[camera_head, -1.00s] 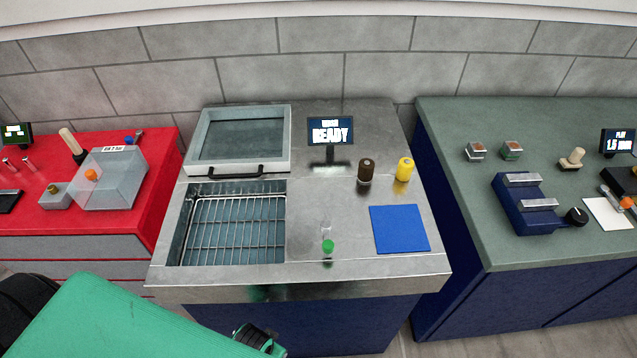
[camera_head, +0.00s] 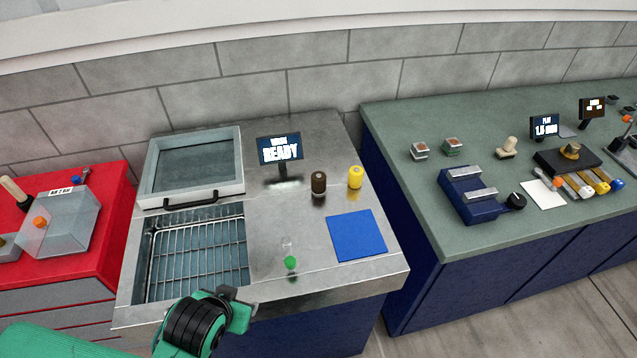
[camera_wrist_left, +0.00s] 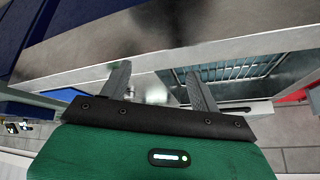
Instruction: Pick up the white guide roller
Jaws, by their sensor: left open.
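No white guide roller can be told for certain. A group of small rollers or cylinders lies at the right end of the green-topped bench in the head view, with pale, yellow and blue parts, including a yellow one (camera_head: 600,186); they are too small to tell apart. My left gripper (camera_wrist_left: 158,88) is open in the left wrist view, its two dark fingers apart over the front edge of the steel counter. No held object is clear between them. In the head view my left wrist is at the counter's front, far from the small rollers. My right gripper is not in view.
The steel counter (camera_head: 310,285) holds a wire-rack basin (camera_head: 200,255), a blue pad (camera_head: 357,235), a green-capped vial (camera_head: 290,262), a brown bottle (camera_head: 319,183) and a yellow bottle (camera_head: 355,177). A blue device (camera_head: 468,194) stands on the green-topped bench (camera_head: 440,130). A floor gap separates the two fronts.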

